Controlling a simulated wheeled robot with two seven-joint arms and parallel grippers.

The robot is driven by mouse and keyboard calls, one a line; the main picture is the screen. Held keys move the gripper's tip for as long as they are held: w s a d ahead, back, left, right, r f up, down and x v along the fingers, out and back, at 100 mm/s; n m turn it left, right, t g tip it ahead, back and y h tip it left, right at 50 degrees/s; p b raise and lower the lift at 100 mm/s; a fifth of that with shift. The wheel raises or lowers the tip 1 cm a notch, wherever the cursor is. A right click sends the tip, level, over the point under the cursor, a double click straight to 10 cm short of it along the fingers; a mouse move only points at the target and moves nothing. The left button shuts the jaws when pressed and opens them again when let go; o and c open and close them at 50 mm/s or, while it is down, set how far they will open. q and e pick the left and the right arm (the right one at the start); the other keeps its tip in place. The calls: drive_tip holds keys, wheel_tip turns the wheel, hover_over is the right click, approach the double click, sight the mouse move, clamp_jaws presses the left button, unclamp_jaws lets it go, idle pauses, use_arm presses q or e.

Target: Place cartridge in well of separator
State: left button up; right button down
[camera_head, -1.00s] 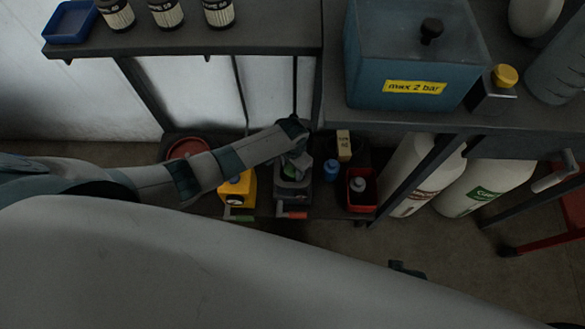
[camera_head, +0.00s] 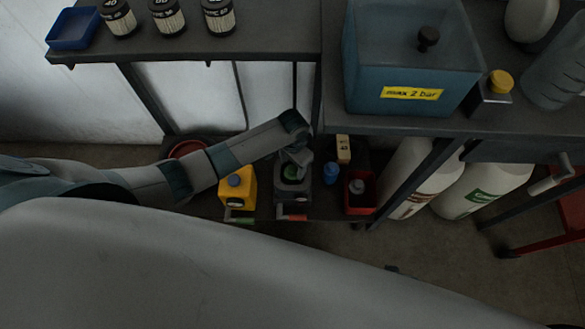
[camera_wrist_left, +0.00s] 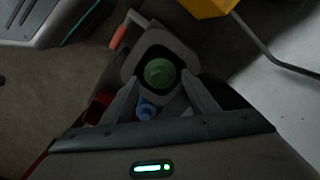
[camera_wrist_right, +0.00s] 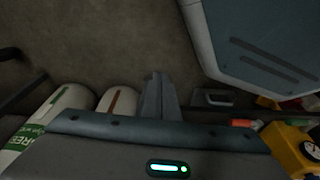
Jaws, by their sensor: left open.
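The green round-topped cartridge (camera_wrist_left: 160,72) sits in the dark round well of the grey separator (camera_wrist_left: 138,52), seen from above in the left wrist view. In the head view the green cartridge (camera_head: 294,172) and separator (camera_head: 292,190) are on the low shelf, partly under my left gripper (camera_head: 298,158). My left gripper (camera_wrist_left: 160,80) is open, its fingers spread on either side of the well and apart from the cartridge. How deep the cartridge sits cannot be told. My right gripper (camera_wrist_right: 157,80) is away from the separator, its fingers together and nothing visible between them.
A yellow device (camera_head: 238,188) stands left of the separator. A blue bottle (camera_head: 331,173), a tan box (camera_head: 343,148) and a red bin (camera_head: 360,201) are to its right. The upper shelf (camera_head: 270,30) and a table leg (camera_head: 318,90) are close above my left arm.

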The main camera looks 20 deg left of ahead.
use_arm(q)
wheel_tip(320, 180, up, 7)
drive_tip(key=shift+f+p, duration=0.1)
drive_tip(key=shift+p, duration=0.35)
use_arm(e)
drive_tip(key=f, duration=0.1)
drive_tip(key=s+f, duration=0.1)
drive_tip(key=shift+s+d+f, duration=0.1)
drive_tip(key=shift+d+f, duration=0.05)
drive_tip(key=shift+f, duration=0.2)
use_arm(q)
drive_tip(key=shift+s+d+f, duration=0.1)
drive_tip(key=shift+s+d, duration=0.05)
drive_tip(key=shift+d, duration=0.3)
drive_tip(key=s+d+r+n+t+h, duration=0.1)
drive_tip(key=s+d+r+t+h, duration=0.15)
drive_tip(key=d+t, duration=0.2)
drive_tip(key=s+a+f+n+g+y, duration=0.1)
drive_tip(key=s+a+f, duration=0.5)
drive_tip(key=s+f, duration=0.4)
drive_tip(key=s+a+f+n+g+y, duration=0.1)
drive_tip(key=s+a+f, duration=0.6)
drive_tip(key=s+f, duration=0.4)
drive_tip(key=shift+s+a+n, duration=0.15)
drive_tip(key=shift+s+n, duration=0.25)
drive_tip(key=shift+s, duration=0.3)
